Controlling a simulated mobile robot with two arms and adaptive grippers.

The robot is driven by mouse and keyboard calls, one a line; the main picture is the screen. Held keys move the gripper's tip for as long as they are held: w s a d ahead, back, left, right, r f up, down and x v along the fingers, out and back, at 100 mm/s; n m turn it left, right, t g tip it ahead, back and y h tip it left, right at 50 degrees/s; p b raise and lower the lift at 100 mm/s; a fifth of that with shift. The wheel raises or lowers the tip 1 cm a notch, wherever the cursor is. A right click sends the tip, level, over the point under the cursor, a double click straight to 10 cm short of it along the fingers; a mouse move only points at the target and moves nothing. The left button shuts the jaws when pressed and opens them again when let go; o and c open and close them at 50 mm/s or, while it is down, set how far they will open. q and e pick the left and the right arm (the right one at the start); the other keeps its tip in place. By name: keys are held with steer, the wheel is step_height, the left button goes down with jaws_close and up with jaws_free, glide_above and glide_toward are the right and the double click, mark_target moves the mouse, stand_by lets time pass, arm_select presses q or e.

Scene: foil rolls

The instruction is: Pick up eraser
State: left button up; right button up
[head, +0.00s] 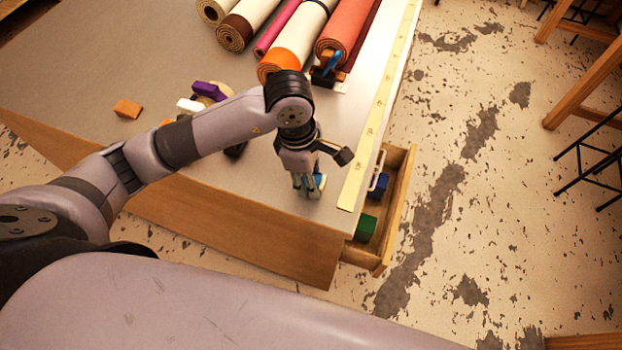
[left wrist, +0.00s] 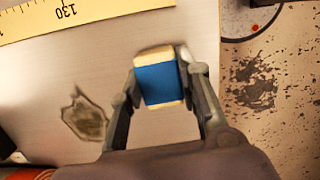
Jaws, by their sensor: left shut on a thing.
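The eraser (left wrist: 160,80) is a small white block with a blue sleeve, seen in the left wrist view between my gripper's fingers. My left gripper (left wrist: 157,86) is shut on it, one finger on each side. In the head view the left gripper (head: 308,188) points down near the front right corner of the table, and a bit of the blue eraser (head: 320,181) shows beside its fingers. From these views I cannot tell how far the eraser is from the tabletop. My right gripper is not in view.
Several rolls, including an orange one (head: 298,42), lie at the table's back. A yellow ruler strip (head: 376,118) runs along the right edge. An open drawer (head: 394,225) holds a green block (head: 366,227). Small blocks, one orange (head: 127,109), lie left of my arm.

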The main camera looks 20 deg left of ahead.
arm_select(q)
step_height(320, 180, up, 19)
steer(key=b, duration=0.2)
steer(key=shift+r, duration=0.15)
